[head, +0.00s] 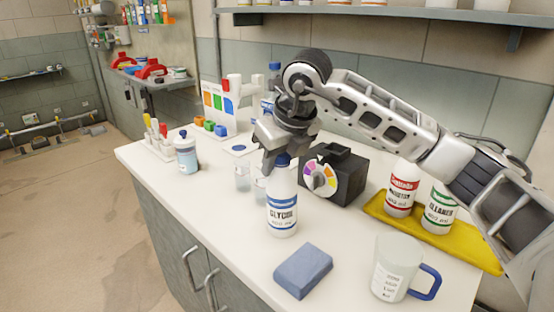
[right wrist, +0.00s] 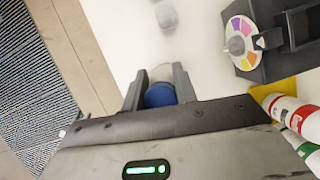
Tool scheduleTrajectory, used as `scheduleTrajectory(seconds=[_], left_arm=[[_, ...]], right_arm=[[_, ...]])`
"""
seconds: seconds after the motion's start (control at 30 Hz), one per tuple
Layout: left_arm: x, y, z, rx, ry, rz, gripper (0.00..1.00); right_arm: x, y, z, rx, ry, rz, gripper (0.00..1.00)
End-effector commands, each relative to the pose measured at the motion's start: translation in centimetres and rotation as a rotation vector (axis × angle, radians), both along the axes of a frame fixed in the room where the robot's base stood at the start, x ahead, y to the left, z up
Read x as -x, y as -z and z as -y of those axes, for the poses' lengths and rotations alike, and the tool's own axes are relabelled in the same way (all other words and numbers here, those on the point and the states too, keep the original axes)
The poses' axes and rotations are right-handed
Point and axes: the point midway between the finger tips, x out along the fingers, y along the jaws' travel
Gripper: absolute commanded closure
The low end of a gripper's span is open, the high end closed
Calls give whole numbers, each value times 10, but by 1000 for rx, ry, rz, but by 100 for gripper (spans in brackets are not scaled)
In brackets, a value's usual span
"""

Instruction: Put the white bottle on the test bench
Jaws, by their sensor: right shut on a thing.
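A white bottle (head: 283,205) with a blue cap and a blue-and-white label stands upright at the white bench top (head: 239,265), near its front edge. My right gripper (head: 283,157) is above it, shut on its blue cap. In the right wrist view the blue cap (right wrist: 160,95) sits between the two fingers of my right gripper (right wrist: 158,90). I cannot tell whether the bottle's base touches the bench. My left gripper is not in view.
A blue block (head: 303,270) and a clear jug (head: 397,268) are at the front. A black device with a colour wheel (head: 338,176) stands behind the bottle. A yellow tray (head: 470,247) with two white bottles is right. Clear beakers (head: 243,178) and a blue-capped bottle (head: 187,155) are left.

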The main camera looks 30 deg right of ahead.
Motion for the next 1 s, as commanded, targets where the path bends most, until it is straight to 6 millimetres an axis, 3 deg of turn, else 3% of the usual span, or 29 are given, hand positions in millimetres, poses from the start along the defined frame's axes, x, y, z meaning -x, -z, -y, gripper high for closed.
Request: scheduleTrajectory(seconds=[0.33,0.37,0.4,0.43,0.8,1.0], left_arm=[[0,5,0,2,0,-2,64],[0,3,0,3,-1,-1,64],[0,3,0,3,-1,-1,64],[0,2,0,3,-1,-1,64],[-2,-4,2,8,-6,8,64],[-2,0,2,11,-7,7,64]], right_arm=[[0,4,0,-1,1,5,100],[0,3,0,-1,1,3,63],[0,2,0,-1,1,3,52],[0,2,0,-1,1,3,50],[1,-4,0,-1,1,5,50],[14,-37,2,-1,1,10,50]])
